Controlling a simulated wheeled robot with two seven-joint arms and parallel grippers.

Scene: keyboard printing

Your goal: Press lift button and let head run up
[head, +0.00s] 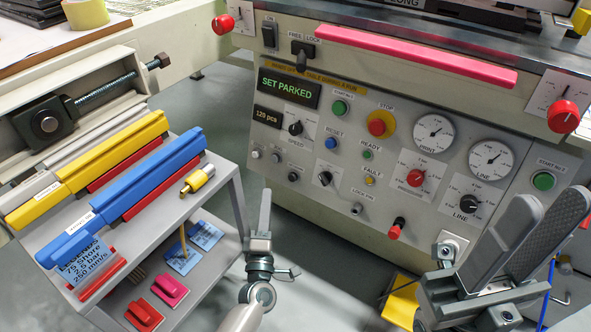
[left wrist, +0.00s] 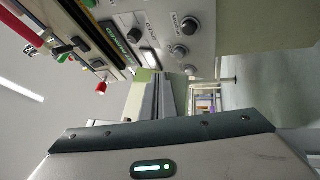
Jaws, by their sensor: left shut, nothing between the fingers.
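The printer's control panel (head: 285,223) fills the middle of the head view, with its display (head: 290,87) reading "SET PARKED". It has a green button (head: 340,107), a red stop button (head: 376,127) on a yellow ring, a blue reset button (head: 331,143) and another green button (head: 543,180) at the right. My right gripper (head: 550,202) is open and empty at lower right, in front of the panel. The left wrist view shows the panel (left wrist: 205,18) sideways.
A grey shelf cart (head: 165,215) at left carries a yellow bar (head: 90,170) and a blue bar (head: 120,195). A pink bar (head: 415,55) lies along the machine's top edge. Two red knobs (head: 223,23) and (head: 564,116) stick out above the panel. Bare floor shows between cart and machine.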

